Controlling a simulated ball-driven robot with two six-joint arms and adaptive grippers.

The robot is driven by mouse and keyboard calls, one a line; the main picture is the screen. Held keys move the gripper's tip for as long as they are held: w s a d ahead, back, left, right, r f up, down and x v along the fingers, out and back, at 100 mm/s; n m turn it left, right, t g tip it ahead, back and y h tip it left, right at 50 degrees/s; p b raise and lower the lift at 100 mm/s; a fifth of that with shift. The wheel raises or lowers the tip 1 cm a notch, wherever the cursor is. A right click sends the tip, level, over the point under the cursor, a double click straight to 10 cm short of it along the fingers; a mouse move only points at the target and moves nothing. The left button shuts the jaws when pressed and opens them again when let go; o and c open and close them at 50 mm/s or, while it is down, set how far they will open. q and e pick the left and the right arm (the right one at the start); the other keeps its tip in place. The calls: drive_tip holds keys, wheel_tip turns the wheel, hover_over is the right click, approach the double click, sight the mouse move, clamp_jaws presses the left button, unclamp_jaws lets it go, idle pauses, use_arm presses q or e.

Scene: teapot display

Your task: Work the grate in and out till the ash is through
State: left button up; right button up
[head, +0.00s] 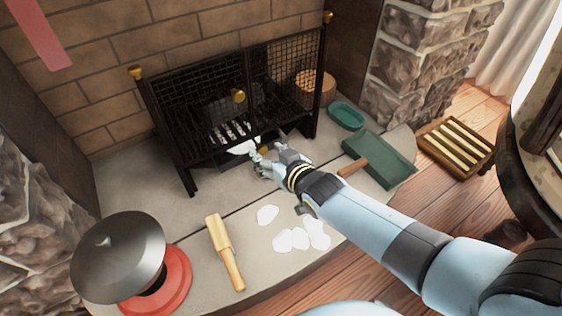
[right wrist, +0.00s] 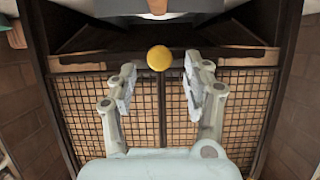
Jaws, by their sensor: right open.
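The grate (head: 228,130) shows as pale bars in the black fireplace behind a mesh screen (head: 195,93). White ash (head: 243,147) lies low at the front of it, above a dark tray-like part (head: 240,161). My right gripper (head: 268,151) is open at the foot of the screen, by the right end of that ash. In the right wrist view the open fingers (right wrist: 160,75) are apart with nothing between them; a gold knob (right wrist: 159,58) shows beyond the tips. A gold knob (head: 238,95) also sits on the screen. My left gripper is out of view.
White patches (head: 299,239) lie on the front hearth. Near them are a wooden-handled tool (head: 221,240) and a grey lid (head: 118,256) over a red base (head: 165,285). A green dustpan (head: 380,158), green dish (head: 346,116) and slatted wooden tray (head: 456,143) stand right.

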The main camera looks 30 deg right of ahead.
drive_tip(key=v, duration=0.8)
drive_tip(key=shift+s+r, duration=0.15)
drive_tip(key=shift+s, duration=0.1)
